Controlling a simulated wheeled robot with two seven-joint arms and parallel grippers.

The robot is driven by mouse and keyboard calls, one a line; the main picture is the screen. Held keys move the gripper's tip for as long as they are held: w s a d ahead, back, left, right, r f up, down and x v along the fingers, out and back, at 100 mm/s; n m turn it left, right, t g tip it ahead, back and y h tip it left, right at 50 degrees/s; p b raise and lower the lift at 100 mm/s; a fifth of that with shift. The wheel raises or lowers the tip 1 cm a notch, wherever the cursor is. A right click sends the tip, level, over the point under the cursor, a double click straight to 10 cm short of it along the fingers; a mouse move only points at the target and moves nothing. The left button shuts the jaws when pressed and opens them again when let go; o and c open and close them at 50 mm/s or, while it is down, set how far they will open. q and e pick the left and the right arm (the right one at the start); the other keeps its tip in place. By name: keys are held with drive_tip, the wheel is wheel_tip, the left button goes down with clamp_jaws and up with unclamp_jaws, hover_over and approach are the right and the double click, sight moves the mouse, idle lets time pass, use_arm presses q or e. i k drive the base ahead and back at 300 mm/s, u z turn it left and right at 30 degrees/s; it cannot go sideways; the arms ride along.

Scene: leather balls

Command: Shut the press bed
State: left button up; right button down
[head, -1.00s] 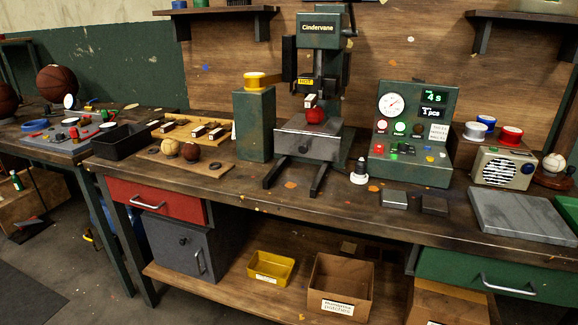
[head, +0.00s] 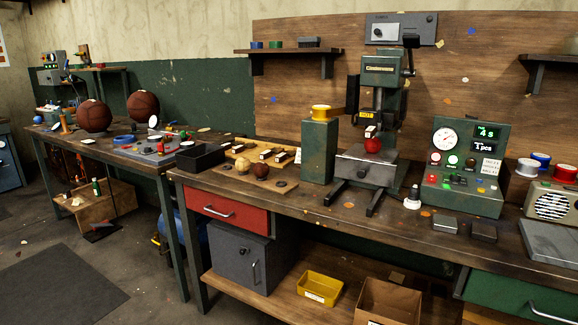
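The green press (head: 384,72) with a nameplate and a HOT label stands on the workbench, right of the middle in the head view. Its grey metal press bed (head: 366,170) sticks out at the front, above dark splayed feet. A red ball (head: 373,146) sits on the bed, with a small pale block (head: 370,131) just above it. I cannot tell from here how far out the bed is. Neither of my grippers is in view.
A green control box (head: 462,165) with a gauge and lit displays stands right of the press. A green post (head: 319,150) with a yellow top stands left of it. A wooden board (head: 262,180) holds balls. Free floor (head: 140,285) lies at the lower left.

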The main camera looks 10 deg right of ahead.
sight(379, 169)
drive_tip(key=u, duration=0.3)
drive_tip(key=i, duration=0.9)
drive_tip(key=z, duration=0.3)
